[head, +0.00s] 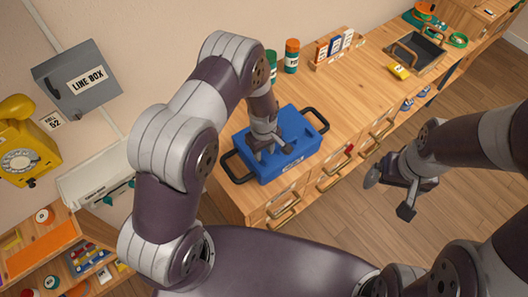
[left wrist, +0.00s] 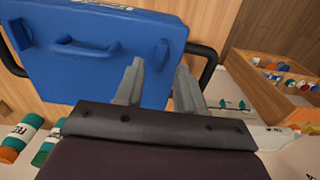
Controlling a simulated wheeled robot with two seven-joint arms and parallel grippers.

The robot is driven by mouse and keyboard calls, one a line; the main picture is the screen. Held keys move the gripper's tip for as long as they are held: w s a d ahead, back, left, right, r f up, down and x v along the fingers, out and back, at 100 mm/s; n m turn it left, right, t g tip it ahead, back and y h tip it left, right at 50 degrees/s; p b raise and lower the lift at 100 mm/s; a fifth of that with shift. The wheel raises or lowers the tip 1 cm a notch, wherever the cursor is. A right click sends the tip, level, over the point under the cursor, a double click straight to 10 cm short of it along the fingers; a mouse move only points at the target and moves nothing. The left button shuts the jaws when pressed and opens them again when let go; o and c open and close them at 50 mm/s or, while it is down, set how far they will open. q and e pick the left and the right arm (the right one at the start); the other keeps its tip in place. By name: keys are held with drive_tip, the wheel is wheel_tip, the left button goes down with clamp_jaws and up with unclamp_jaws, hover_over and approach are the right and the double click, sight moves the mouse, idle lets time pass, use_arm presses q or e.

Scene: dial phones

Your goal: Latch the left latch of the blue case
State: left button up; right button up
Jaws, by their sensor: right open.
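The blue case (head: 307,146) lies on the wooden counter, with its lid apparently closed and black handles at both ends. In the left wrist view the case (left wrist: 90,80) fills the upper left, with a blue handle (left wrist: 85,48) on its face. A darker blue piece, which looks like a latch (left wrist: 162,54), sits near one end of the case. My left gripper (head: 268,152) is over the case; its fingers (left wrist: 159,72) are apart around the line of that latch. I cannot tell whether they touch it. My right gripper (head: 388,192) is open and empty, away from the counter.
Green and orange bottles (head: 291,56) and a small rack of boxes (head: 335,45) stand behind the case. A sink (head: 415,52) and a yellow object (head: 399,71) are farther right. Drawer handles (head: 285,208) stick out along the front. The counter right of the case is clear.

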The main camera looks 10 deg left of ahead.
sight(263, 159)
use_arm(q)
wheel_tip(263, 159, down, 3)
drive_tip(key=shift+w+r, duration=0.1)
drive_tip(key=shift+w, duration=0.05)
drive_tip(key=shift+s+a+f+p, duration=0.1)
drive_tip(key=shift+s+f+p, duration=0.2)
drive_tip(key=shift+s+f, duration=0.15)
drive_tip(key=shift+w, duration=0.2)
drive_tip(key=shift+c, duration=0.3)
drive_tip(key=shift+w+f, duration=0.1)
clamp_jaws()
